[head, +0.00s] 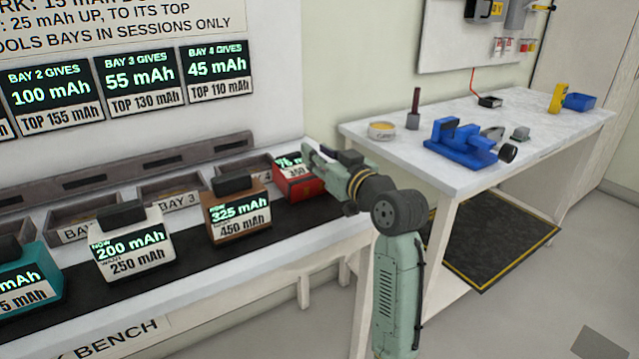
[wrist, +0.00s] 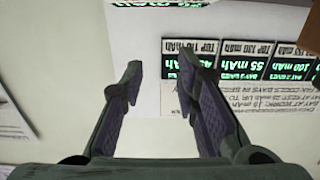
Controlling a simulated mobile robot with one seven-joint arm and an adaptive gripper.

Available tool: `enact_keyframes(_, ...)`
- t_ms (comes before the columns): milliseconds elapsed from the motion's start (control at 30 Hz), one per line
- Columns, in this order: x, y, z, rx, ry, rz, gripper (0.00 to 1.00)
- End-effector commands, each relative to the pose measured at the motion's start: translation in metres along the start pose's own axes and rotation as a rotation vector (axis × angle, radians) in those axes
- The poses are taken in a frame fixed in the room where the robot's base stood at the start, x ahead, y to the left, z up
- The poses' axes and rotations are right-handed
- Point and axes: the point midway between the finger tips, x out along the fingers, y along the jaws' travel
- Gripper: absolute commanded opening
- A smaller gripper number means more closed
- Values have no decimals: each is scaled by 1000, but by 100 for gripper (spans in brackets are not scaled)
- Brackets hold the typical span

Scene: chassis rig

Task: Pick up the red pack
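The red pack (head: 290,190) sits on the dark strip of the bench, at the right end of the row. Its front screen reads about 75 mAh, partly hidden, above a white label. My gripper (head: 316,153) overlaps the upper right of the red pack in the head view; I cannot tell if it touches. In the wrist view my gripper (wrist: 160,66) has its two fingers apart with nothing between them. The red pack cannot be made out in the wrist view.
A brown pack (head: 238,216), a white pack (head: 132,248) and a teal pack (head: 35,285) stand left of the red one. Trays such as bay 3 (head: 172,200) lie behind. A second table (head: 400,152) at right holds a blue vise (head: 462,145).

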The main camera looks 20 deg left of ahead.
Motion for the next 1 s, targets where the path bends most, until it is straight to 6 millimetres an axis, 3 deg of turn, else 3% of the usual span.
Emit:
enact_keyframes(767, 0, 0, 0, 0, 0, 0, 82)
enact_keyframes(1000, 0, 0, 0, 0, 0, 0, 83)
